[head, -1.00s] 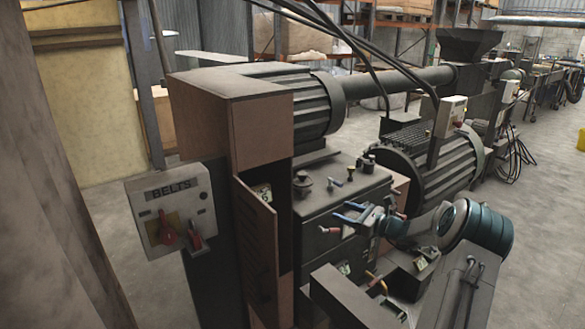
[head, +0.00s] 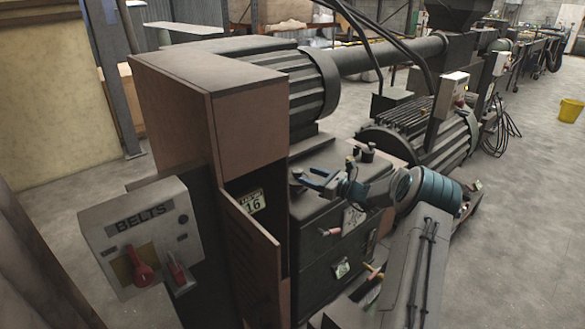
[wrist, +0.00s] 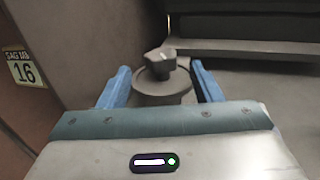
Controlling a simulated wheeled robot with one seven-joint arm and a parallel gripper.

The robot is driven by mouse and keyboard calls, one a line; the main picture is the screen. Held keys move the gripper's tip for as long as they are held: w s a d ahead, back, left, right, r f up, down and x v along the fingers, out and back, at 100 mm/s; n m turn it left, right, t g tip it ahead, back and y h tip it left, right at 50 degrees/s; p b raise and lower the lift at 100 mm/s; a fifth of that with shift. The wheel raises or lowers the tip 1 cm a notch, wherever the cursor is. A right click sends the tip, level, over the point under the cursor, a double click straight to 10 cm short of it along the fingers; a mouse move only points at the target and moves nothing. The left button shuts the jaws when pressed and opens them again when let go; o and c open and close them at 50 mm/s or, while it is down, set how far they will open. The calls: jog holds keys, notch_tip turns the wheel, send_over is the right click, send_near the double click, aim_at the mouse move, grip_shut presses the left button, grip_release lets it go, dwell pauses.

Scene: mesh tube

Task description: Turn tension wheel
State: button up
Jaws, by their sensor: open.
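A dark round wheel with a raised block-like top (wrist: 160,66) stands between the two blue fingers of my gripper (wrist: 160,80) in the wrist view. The fingers are apart, one on each side of it, and it is unclear whether either touches it. In the head view my gripper (head: 312,181) is over the left part of the machine's top, at the dark wheel (head: 296,173), which it partly hides.
The brown cabinet (head: 215,120) with its door ajar (head: 250,255) stands close left of my gripper. A BELTS switch box (head: 143,240) is at the front left. Other dark knobs (head: 367,154) and a red-tipped handle (head: 331,232) are nearby. Open floor lies to the right.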

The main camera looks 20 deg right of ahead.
aim_at(293, 170)
jog(key=p+x, duration=0.1)
jog(key=x, duration=0.6)
jog(key=shift+w+a, duration=0.1)
jog(key=shift+w, duration=0.3)
jog(key=c, duration=1)
